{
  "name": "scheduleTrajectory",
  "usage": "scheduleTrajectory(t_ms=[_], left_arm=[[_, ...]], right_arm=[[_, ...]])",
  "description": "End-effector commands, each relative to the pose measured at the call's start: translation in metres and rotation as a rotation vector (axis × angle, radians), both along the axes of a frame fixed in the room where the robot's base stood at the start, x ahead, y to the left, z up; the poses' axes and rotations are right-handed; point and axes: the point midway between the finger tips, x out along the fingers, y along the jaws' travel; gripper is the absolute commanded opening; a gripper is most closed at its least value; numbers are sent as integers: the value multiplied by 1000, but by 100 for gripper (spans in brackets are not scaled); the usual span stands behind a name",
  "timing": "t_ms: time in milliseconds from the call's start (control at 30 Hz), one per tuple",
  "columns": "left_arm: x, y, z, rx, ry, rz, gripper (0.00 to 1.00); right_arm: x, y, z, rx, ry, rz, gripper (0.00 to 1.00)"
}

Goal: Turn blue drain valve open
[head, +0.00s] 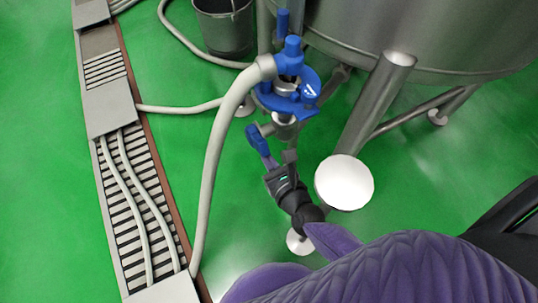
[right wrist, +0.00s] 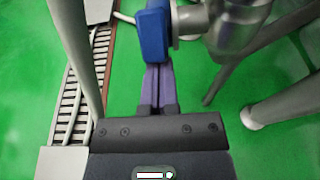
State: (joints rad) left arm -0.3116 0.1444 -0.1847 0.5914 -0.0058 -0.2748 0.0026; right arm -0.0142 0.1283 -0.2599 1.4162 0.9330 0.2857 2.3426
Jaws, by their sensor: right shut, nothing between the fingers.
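The blue drain valve handle (head: 257,138) sits on the metal pipe below a larger blue fitting, under the steel tank. It also shows in the right wrist view (right wrist: 153,35), at the top middle. My right gripper (head: 268,160) is shut and empty, just below the handle. In the right wrist view its purple fingers (right wrist: 156,75) lie together and point at the handle's lower end. The tips are at or very near the handle; I cannot tell whether they touch. My left gripper is not in view.
The blue fitting with a round disc (head: 266,98) joins a pale thick hose (head: 216,140). A steel tank leg (head: 372,105) with a white round foot (head: 344,182) stands to the right. A floor drain grate (head: 130,185) runs along the left. Green floor lies between.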

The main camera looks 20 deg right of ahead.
Motion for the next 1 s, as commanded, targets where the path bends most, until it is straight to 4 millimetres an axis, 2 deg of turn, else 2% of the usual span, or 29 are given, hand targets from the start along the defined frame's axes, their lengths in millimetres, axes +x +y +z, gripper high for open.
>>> scheduleTrajectory(t_ms=[33,300,1000], left_arm=[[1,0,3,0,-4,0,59],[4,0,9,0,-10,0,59],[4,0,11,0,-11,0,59]], right_arm=[[2,0,7,1,-7,-1,0],[6,0,18,1,-6,-1,0],[8,0,22,1,-4,-1,0]])
